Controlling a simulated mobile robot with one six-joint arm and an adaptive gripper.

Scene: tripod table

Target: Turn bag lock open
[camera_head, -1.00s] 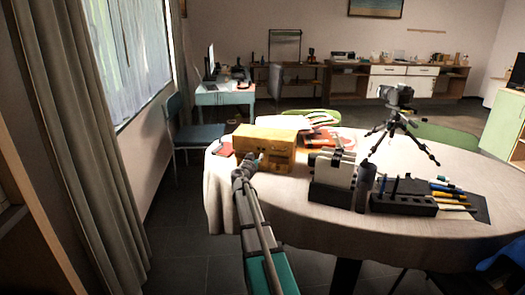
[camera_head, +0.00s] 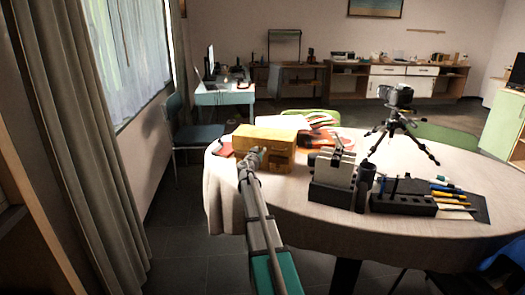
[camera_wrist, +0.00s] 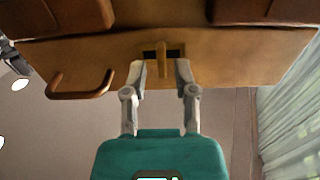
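The tan bag (camera_head: 282,152) stands at the left side of the round table. In the wrist view the bag's front face (camera_wrist: 225,50) fills the upper part. Its lock (camera_wrist: 161,58), a small brown upright tab over a dark slot, sits in the middle, and a curved brown handle (camera_wrist: 80,90) sticks out to its left. My gripper (camera_wrist: 161,70) is open, with one finger on each side of the lock tab and gaps showing between. In the head view my gripper (camera_head: 255,156) is at the bag's front and partly covers it; the lock is hidden there.
The table (camera_head: 480,165) has a pale cloth. Right of the bag are a grey and black device (camera_head: 333,175), a dark cylinder (camera_head: 365,185), a black pen holder (camera_head: 403,204) and a camera on a tripod (camera_head: 398,98). Papers and books (camera_head: 310,120) lie behind the bag.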

